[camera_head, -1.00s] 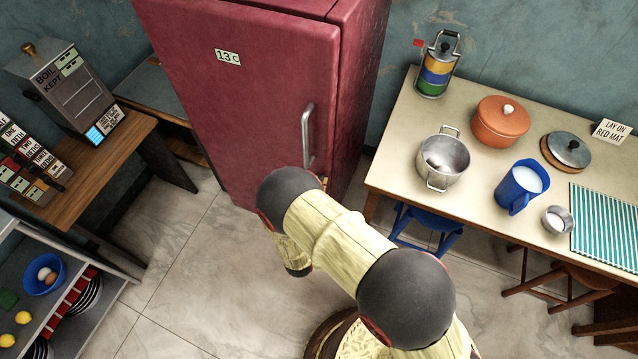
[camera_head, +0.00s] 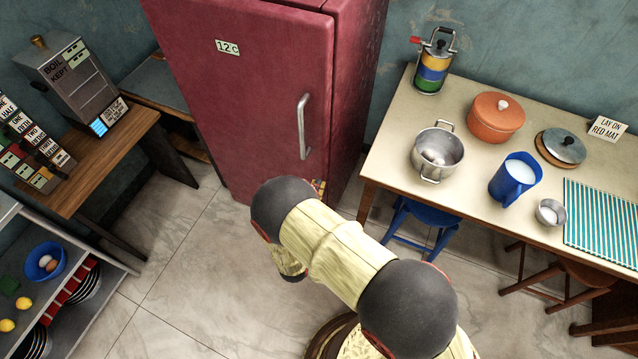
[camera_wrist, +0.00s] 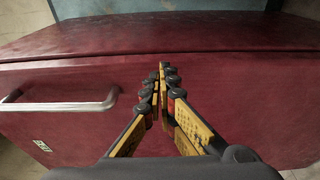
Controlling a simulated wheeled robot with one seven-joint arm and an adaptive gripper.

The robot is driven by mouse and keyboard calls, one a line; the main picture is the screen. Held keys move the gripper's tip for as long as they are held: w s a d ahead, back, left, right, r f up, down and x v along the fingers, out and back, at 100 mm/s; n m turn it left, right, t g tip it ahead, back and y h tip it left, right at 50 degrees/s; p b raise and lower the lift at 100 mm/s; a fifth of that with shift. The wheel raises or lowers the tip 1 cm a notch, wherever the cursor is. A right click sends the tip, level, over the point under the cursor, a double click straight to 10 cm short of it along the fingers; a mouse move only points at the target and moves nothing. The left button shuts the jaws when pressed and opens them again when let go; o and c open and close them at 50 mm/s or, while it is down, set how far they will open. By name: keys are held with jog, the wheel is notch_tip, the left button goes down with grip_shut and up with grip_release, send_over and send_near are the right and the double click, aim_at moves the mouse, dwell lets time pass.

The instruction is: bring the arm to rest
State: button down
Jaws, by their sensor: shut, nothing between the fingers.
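My arm (camera_head: 335,250) is bent in front of the red fridge in the head view. My gripper (camera_wrist: 162,75) shows in the wrist view, its yellow and black fingers together at the tips with nothing between them. It points at the red fridge (camera_wrist: 220,95), and I cannot tell how wide the gap is. The fridge handle (camera_wrist: 60,106) is to the left of the fingers and apart from them. In the head view only a small yellow bit of the gripper shows beside my arm; the rest is hidden behind it.
The fridge (camera_head: 250,110) is shut. On the right, a table (camera_head: 400,150) bears a steel pot (camera_head: 437,152), an orange pot (camera_head: 496,118), a blue jug (camera_head: 516,180) and a striped mat (camera_head: 605,222). A blue stool (camera_head: 425,222) is beneath. Shelves (camera_head: 110,290) are at left; the floor (camera_head: 190,270) between is clear.

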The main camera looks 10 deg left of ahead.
jog(key=s+d+p, duration=0.2)
jog(key=s+d, duration=0.1)
jog(key=d, duration=0.3)
jog(key=shift+s+d+f, duration=0.2)
jog(key=shift+d+f, duration=0.05)
jog(key=shift+d, duration=0.1)
